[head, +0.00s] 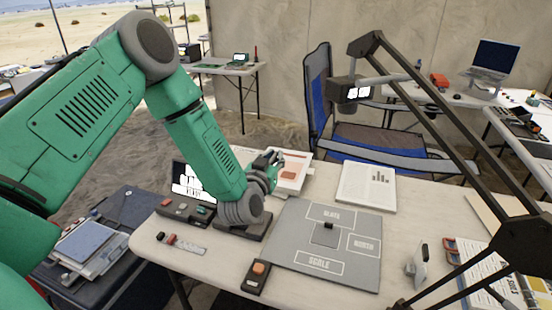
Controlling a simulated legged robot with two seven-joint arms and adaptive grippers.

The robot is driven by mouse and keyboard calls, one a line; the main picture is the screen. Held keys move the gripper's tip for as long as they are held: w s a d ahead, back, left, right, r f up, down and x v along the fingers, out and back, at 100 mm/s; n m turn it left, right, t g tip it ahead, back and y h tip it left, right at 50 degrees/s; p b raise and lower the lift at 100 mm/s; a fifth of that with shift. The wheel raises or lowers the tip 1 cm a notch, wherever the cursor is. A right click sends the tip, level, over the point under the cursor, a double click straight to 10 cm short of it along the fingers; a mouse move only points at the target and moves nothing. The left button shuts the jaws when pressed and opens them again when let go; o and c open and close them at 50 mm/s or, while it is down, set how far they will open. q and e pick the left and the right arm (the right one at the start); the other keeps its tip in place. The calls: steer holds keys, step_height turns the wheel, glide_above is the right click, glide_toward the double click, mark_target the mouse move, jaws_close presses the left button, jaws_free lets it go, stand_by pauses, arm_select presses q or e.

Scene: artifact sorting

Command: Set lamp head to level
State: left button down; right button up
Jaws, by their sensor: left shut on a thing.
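The desk lamp has a dark jointed arm (455,125) that rises from the right front and bends down at the upper middle. Its dark boxy lamp head (341,90) hangs from the arm's end, with bright white faces and a light grey bar sticking out to the right. My left gripper (274,160) is above the table's back left part, well left of and below the lamp head, and apart from it. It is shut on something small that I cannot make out. My right gripper is not in view.
A blue folding chair (320,95) stands behind.

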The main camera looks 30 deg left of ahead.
arm_select(q)
steer(key=n, duration=0.1)
steer(key=a+n, duration=0.1)
steer(key=a, duration=0.1)
steer(key=shift+s+r+n, duration=0.25)
steer(key=shift+r+n, duration=0.1)
steer(key=shift+n, duration=0.05)
steer(key=shift+s+a+r+n+b, duration=0.15)
steer(key=shift+a+n+b, duration=0.1)
steer(key=shift+a+n, duration=0.3)
steer(key=shift+s+a+n+b, duration=0.1)
steer(key=shift+a+n+b, duration=0.2)
steer(key=shift+n, duration=0.35)
steer(key=shift+a, duration=0.35)
steer(key=shift+s+a, duration=0.1)
steer(key=shift+a, duration=0.05)
steer(key=c, duration=1.6)
jaws_free()
steer(key=v, duration=1.1)
steer(key=shift+s, duration=0.4)
